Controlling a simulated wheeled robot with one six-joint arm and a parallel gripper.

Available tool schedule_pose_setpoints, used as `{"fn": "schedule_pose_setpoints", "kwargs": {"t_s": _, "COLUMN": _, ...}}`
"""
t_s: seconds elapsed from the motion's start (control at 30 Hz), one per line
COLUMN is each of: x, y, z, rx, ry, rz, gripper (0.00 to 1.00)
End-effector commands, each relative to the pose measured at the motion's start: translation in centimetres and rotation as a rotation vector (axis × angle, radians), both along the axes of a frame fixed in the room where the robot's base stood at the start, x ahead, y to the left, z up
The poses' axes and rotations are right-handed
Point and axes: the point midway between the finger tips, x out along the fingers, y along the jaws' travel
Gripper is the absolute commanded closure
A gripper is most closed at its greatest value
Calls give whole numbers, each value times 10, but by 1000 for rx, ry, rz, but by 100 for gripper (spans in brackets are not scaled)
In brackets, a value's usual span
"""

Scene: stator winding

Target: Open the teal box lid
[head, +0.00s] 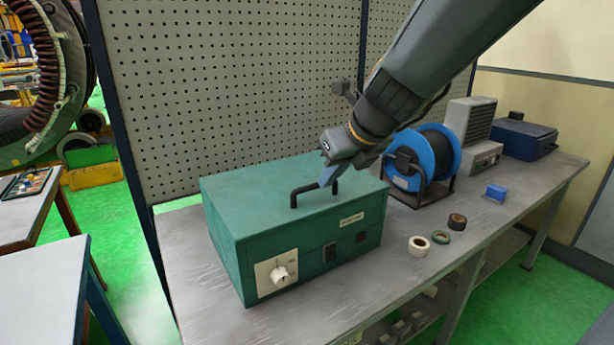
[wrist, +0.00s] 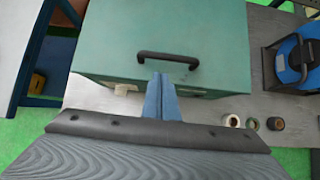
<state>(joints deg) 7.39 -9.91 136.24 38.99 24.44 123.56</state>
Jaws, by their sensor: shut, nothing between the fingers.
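The teal box (head: 290,225) stands on the grey workbench with its lid (head: 245,190) down. A black bar handle (head: 313,190) is fixed on top of the lid. In the wrist view the lid (wrist: 200,35) fills the upper middle, and the handle (wrist: 168,58) runs across it. My gripper (head: 328,178) is shut and empty, with its blue fingers at the handle. In the wrist view the fingertips (wrist: 161,78) sit just below the handle's bar. I cannot tell whether they touch it.
A blue cable reel (head: 425,160) stands right of the box. A grey vented unit (head: 472,130) and a dark blue case (head: 525,138) stand farther back. A pegboard (head: 230,90) rises behind.

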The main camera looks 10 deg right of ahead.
Motion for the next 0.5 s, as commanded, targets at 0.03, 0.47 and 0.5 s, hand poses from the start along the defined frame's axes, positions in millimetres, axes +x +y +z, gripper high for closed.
{"fn": "schedule_pose_setpoints", "kwargs": {"t_s": 0.03, "x": 5, "y": 3, "z": -10, "rx": 1, "ry": 5, "rz": 2, "gripper": 100}}
{"fn": "schedule_pose_setpoints", "kwargs": {"t_s": 0.47, "x": 39, "y": 14, "z": -56, "rx": -1, "ry": 2, "rz": 4, "gripper": 100}}
{"fn": "schedule_pose_setpoints", "kwargs": {"t_s": 0.5, "x": 40, "y": 14, "z": -57, "rx": -1, "ry": 2, "rz": 4, "gripper": 100}}
